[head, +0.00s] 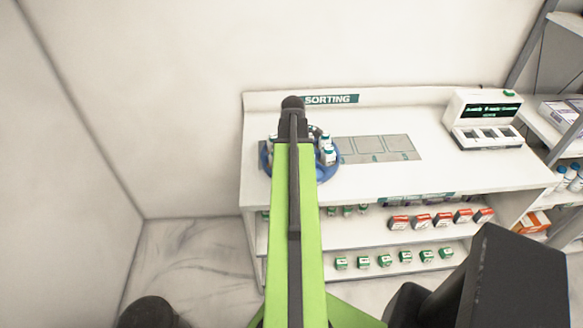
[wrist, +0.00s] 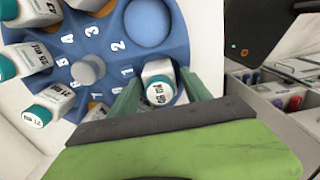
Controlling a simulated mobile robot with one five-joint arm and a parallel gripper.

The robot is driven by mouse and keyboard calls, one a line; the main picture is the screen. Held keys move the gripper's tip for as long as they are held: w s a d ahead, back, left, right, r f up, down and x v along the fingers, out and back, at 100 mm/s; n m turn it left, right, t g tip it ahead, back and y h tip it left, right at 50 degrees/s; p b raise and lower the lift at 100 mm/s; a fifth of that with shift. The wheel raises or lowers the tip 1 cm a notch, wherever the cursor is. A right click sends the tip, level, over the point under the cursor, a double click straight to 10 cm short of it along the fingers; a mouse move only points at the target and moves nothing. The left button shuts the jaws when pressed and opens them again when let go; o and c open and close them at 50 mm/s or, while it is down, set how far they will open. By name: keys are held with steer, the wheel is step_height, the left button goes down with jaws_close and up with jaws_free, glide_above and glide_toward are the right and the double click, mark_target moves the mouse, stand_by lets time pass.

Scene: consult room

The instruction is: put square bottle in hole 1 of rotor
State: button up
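The blue rotor (wrist: 112,20) with numbered holes fills the left of the wrist view; in the head view (head: 331,173) my arm partly covers it. A white bottle (wrist: 157,68), likely the square bottle, stands at hole 1, its lettered cap towards the camera. How deep it sits is hidden. My gripper (wrist: 161,72) has its green fingers on either side of this bottle, with gaps beside the cap, and looks open. In the head view my gripper (head: 292,103) is over the rotor. The round recess of hole 2 (wrist: 149,22) is empty.
On the white bench (head: 390,183) are a grey marked mat (head: 375,148) and a display device (head: 484,118).

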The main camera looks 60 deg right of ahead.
stand_by(0.3)
step_height(320, 180, up, 12)
steer(key=p, duration=1.2)
steer(key=shift+r, duration=0.2)
steer(key=w+a+m, duration=0.3)
steer(key=w+a, duration=1.3)
steer(key=a, duration=0.4)
steer(key=w+a+m, duration=0.1)
steer(key=w+a, duration=0.1)
steer(key=a, duration=0.8)
steer(key=w+a+m, duration=0.1)
steer(key=w+a, duration=0.1)
steer(key=a, duration=0.8)
steer(key=w+a+m, duration=0.1)
steer(key=a+m, duration=0.1)
steer(key=a, duration=0.9)
steer(key=shift+w, duration=0.4)
